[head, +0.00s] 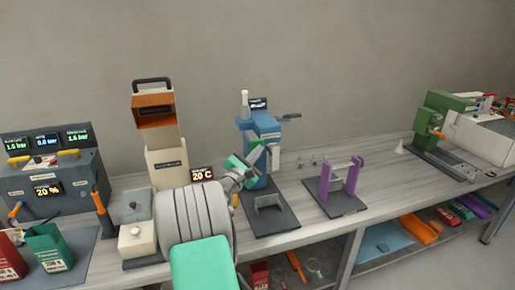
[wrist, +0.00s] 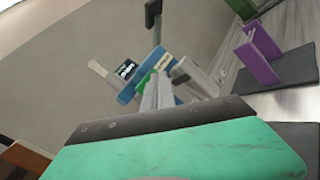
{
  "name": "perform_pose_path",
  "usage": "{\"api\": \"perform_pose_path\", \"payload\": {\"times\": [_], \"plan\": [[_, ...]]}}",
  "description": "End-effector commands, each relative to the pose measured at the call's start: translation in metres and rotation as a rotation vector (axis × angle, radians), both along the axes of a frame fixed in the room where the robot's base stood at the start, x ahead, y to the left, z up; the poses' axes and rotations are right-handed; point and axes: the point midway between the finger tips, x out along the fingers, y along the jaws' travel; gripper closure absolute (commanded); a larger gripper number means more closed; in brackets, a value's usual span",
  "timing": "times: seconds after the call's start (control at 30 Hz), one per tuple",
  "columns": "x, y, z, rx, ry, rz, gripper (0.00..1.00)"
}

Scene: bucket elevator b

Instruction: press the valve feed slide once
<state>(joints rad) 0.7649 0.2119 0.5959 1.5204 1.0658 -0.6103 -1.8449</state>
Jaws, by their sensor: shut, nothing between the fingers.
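A blue bench machine (head: 263,127) stands on a dark base (head: 270,221) in the middle of the bench. It has a small display (head: 258,104), a white bottle (head: 245,104) on top, and a dark lever (head: 291,116) sticking out to the right. A light grey part (head: 275,155) is on its front. No readable label tells me which part is the valve feed slide. My gripper (head: 257,152) is shut and empty, close in front of the machine. In the wrist view its fingers (wrist: 158,90) overlap the blue machine (wrist: 131,88); I cannot tell whether they touch it.
A purple stand (head: 341,178) is to the right, with small glassware behind it. A white and orange tower (head: 164,150) is to the left, beside a grey control panel (head: 50,165). A green machine (head: 432,120) stands far right. The lower shelf holds coloured packets.

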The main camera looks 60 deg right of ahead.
Motion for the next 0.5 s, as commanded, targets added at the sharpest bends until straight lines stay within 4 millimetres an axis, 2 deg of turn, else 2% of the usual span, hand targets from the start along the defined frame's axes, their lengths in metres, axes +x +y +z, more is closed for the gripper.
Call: {"api": "perform_pose_path", "payload": {"times": [0.5], "plan": [[0.0046,-0.0044,0.0002,0.0,0.0,0.0,1.0]]}}
